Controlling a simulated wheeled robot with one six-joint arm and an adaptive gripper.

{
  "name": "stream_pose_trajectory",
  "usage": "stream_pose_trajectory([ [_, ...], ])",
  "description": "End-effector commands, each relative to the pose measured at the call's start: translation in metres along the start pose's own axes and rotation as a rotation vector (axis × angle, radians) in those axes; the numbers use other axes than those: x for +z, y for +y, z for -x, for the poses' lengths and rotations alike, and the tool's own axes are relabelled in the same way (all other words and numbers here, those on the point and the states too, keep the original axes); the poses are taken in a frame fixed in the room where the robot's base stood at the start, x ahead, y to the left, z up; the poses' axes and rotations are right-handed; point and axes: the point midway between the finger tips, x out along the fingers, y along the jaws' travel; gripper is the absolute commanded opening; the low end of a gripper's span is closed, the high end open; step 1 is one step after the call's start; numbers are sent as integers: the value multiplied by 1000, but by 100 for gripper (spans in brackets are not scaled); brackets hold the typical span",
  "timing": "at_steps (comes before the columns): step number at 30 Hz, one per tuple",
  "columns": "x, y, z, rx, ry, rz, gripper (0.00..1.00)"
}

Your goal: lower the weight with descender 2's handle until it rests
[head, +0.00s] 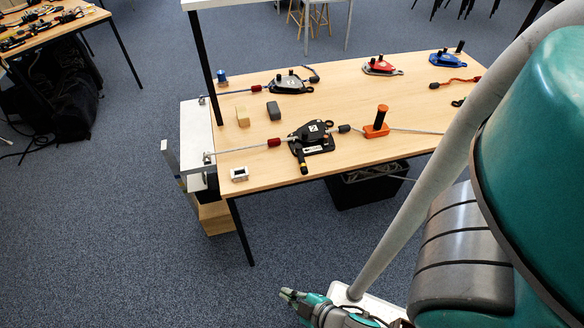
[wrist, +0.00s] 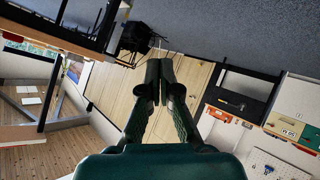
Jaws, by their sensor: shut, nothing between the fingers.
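The black descender (head: 312,137) at the table's near edge carries a white label that looks like a 2. My gripper (head: 287,294) is in front of the table, well apart from the descender. In the wrist view my gripper (wrist: 159,75) is shut and empty.
The table (head: 350,90) also holds a grey descender (head: 290,83), a red one (head: 381,66), a blue one (head: 445,58), an orange post (head: 377,122) and small blocks. A black crate (head: 370,188) stands underneath. The carpet in front is clear.

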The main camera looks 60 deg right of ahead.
Motion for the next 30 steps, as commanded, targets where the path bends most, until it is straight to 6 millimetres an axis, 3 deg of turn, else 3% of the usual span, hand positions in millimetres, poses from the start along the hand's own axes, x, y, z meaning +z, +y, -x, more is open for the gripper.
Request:
stream_pose_trajectory([
  [1, 4, 6, -23, 33, -39, 36, 0],
  [6, 21, 34, -82, 161, -200, 152, 0],
  [10, 24, 66, -120, 281, -326, 220, 0],
  [15, 13, 116, -156, 462, -490, 277, 0],
  [22, -26, 189, -178, 743, -707, 292, 0],
  [27, -62, 230, -175, 936, -841, 262, 0],
  [30, -79, 246, -170, 1019, -896, 240, 0],
])
